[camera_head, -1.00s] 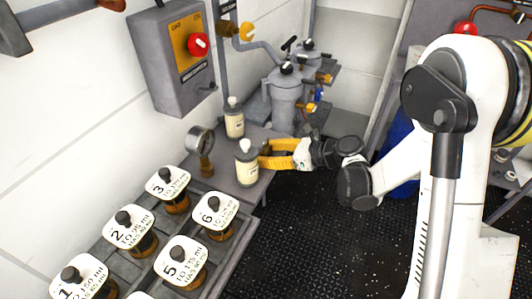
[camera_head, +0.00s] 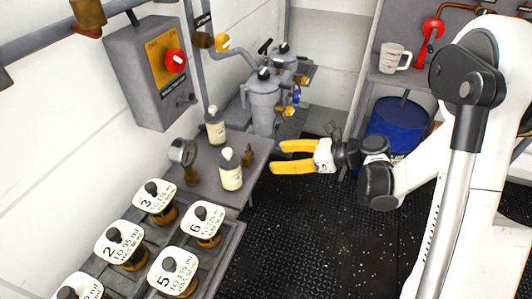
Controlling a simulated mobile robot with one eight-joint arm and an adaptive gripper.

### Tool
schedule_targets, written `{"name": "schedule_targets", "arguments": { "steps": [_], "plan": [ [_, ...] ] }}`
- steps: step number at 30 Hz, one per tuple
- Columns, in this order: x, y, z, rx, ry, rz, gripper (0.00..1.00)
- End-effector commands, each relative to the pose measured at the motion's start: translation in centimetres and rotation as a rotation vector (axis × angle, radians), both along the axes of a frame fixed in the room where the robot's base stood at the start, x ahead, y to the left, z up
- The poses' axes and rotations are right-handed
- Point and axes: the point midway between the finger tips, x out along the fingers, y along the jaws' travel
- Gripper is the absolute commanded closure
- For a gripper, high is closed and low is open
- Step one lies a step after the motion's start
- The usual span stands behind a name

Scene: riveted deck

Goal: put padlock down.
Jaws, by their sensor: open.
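My gripper (camera_head: 277,157) has yellow fingers spread apart with nothing between them. It is just off the right edge of the grey bench (camera_head: 207,187), pointing left. A small brass-brown object (camera_head: 248,155), which looks like the padlock, stands on the bench near its right edge. It is a short way left of my fingertips and apart from them. It is too small to make out its shackle.
Two white-capped bottles (camera_head: 231,170) (camera_head: 215,126) and a gauge (camera_head: 183,153) stand on the bench. Several numbered jars (camera_head: 155,202) are in front. Grey canisters (camera_head: 264,103) stand behind. A blue drum (camera_head: 395,125) is right of my gripper. The dark floor (camera_head: 310,225) is clear.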

Motion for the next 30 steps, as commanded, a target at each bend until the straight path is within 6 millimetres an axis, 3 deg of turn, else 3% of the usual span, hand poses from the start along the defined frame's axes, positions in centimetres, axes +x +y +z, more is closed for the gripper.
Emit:
{"name": "schedule_targets", "arguments": {
  "steps": [8, 14, 23, 30],
  "plan": [
    [-0.4, -0.8, 0.5, -0.017, -0.012, 0.004, 0.41],
    [-1.9, -1.0, 2.6, -0.258, -0.186, 0.082, 0.41],
    [-8.8, -4.4, 6.6, -0.923, -0.645, 0.464, 0.41],
    [-15.3, -8.9, 8.8, -1.403, -0.956, 0.932, 0.41]
  ]
}}
